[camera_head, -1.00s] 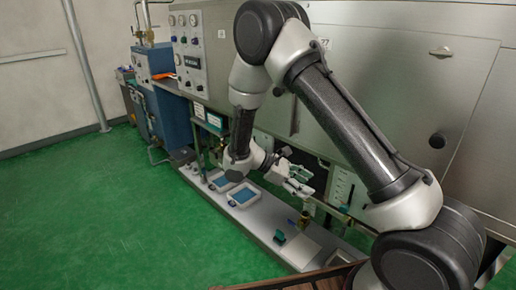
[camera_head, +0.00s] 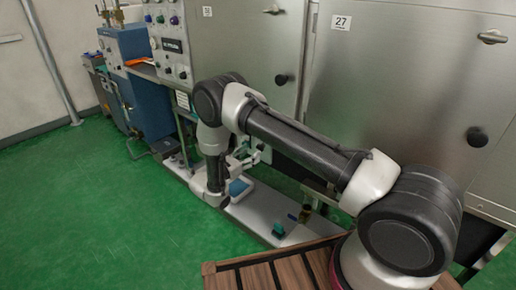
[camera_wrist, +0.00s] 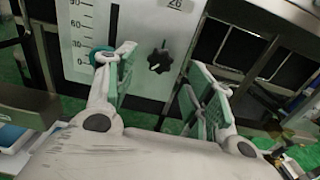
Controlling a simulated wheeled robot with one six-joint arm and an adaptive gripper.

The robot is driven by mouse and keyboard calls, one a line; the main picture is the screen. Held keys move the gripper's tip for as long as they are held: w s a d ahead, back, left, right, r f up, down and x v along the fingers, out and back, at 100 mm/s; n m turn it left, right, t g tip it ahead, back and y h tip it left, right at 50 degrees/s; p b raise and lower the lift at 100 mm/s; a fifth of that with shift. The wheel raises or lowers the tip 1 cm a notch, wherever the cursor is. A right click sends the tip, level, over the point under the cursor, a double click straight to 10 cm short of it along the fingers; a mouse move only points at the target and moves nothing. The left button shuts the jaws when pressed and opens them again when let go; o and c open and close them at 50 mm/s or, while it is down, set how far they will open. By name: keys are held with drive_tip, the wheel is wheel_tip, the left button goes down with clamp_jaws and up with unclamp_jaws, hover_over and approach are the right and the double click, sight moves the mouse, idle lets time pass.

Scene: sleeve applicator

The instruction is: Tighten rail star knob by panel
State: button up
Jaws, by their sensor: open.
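In the wrist view, a black lobed star knob (camera_wrist: 160,58) sits on a pale panel (camera_wrist: 135,75) with a vertical slot and a printed scale. My gripper (camera_wrist: 163,72) is open, with one green-padded finger on each side of the knob in the picture. The knob shows between the fingers and appears beyond them; I cannot tell the gap. A teal round part (camera_wrist: 100,55) shows behind the left finger, partly hidden by it. In the head view, my gripper (camera_head: 246,152) is small beside the machine front, and the star knob cannot be made out.
Dark frame bars and openings flank the panel. In the head view, a pale low ledge (camera_head: 262,212) carries a teal-topped part (camera_head: 278,230) and a brass-coloured fitting (camera_head: 304,213). A slatted wooden platform (camera_head: 270,272) lies in front. The green floor (camera_head: 80,210) at left is clear.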

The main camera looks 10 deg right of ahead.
drive_tip(key=x, duration=0.6)
drive_tip(key=c, duration=1)
